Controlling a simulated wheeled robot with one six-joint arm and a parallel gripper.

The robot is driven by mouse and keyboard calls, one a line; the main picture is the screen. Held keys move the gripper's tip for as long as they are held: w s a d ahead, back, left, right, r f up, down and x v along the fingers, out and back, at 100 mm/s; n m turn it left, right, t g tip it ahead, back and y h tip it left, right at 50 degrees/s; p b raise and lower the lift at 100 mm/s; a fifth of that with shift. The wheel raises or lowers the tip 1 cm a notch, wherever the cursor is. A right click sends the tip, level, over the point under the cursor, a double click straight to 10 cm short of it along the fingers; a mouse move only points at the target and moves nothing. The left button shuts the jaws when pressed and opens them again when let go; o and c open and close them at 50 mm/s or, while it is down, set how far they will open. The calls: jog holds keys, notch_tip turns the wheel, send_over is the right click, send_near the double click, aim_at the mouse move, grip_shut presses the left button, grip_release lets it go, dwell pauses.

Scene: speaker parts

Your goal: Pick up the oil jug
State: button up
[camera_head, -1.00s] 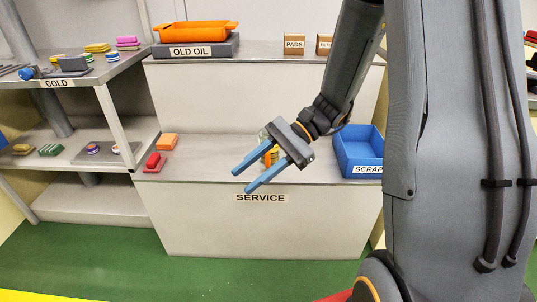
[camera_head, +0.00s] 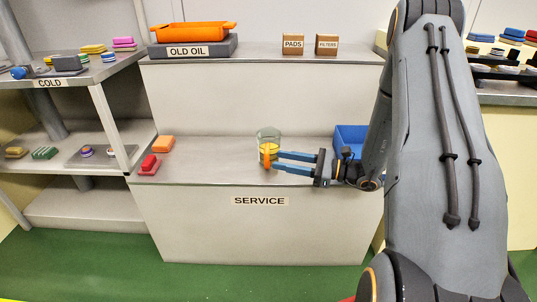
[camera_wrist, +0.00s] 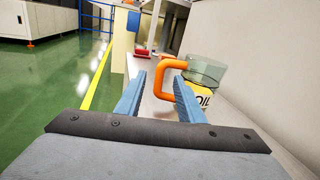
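The oil jug (camera_head: 269,134) stands upright on the SERVICE shelf. It is clear greenish with a yellow label and an orange handle. In the wrist view the jug (camera_wrist: 206,72) is at right, its "OIL" label partly hidden by my right finger. Its orange handle (camera_wrist: 163,66) shows between and just beyond my fingertips. My gripper (camera_head: 277,162) is level, reaching in from the right with blue fingers apart. In the wrist view my gripper (camera_wrist: 160,78) is open and empty. I cannot tell whether a finger touches the handle.
A blue SCRAP bin (camera_head: 350,137) stands right of the jug, partly behind my arm. Red (camera_head: 149,164) and orange (camera_head: 163,143) blocks lie at the shelf's left end. An orange tray (camera_head: 194,31) and small PADS (camera_head: 292,44) and FILTERS (camera_head: 326,44) boxes sit on the upper shelf.

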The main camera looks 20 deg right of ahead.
aim_at(268, 152)
jog(key=x, duration=0.4)
jog(key=shift+f+b, duration=0.2)
jog(key=shift+b, duration=0.2)
grip_shut()
